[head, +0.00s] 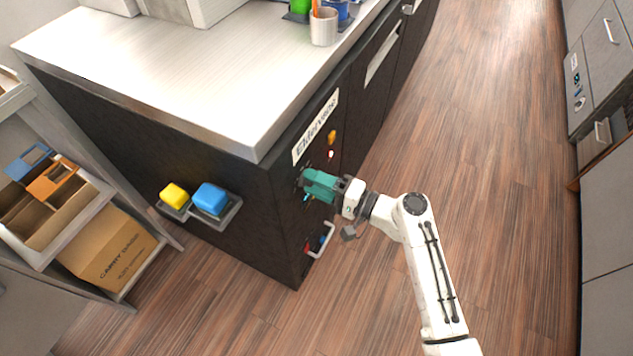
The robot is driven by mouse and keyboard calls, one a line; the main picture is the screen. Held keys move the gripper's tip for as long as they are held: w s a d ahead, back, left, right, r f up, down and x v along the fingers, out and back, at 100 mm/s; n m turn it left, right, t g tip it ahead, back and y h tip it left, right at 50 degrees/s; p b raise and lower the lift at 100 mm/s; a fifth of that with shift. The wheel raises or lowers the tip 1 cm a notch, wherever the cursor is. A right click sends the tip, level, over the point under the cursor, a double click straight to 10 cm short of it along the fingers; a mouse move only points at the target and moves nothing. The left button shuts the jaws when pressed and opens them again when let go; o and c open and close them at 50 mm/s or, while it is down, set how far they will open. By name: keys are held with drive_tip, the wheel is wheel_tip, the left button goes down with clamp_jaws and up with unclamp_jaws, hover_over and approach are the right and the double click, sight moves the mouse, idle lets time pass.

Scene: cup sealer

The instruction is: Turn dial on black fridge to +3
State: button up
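The black fridge (270,235) is the dark cabinet under the pale metal counter, with a white name label (316,127) on its narrow front face. My gripper (303,180), teal with dark tips, points left and reaches that front face just below the label. Its tips look close to or touching the panel; I cannot tell which. The dial and its markings cannot be made out; the gripper covers that part of the panel. Whether the fingers are open or shut on something is too small to tell. An orange knob (332,137) and a red-and-white one (330,155) show above the gripper.
A light-coloured handle (322,241) sticks out low on the front face. A side shelf holds yellow (173,195) and blue (210,197) blocks. The counter (190,65) overhangs above, with cups at its back edge. Wooden floor (500,150) is clear to the right.

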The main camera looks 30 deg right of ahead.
drive_tip(key=o, duration=0.5)
drive_tip(key=v, duration=1.1)
drive_tip(key=shift+b, duration=0.3)
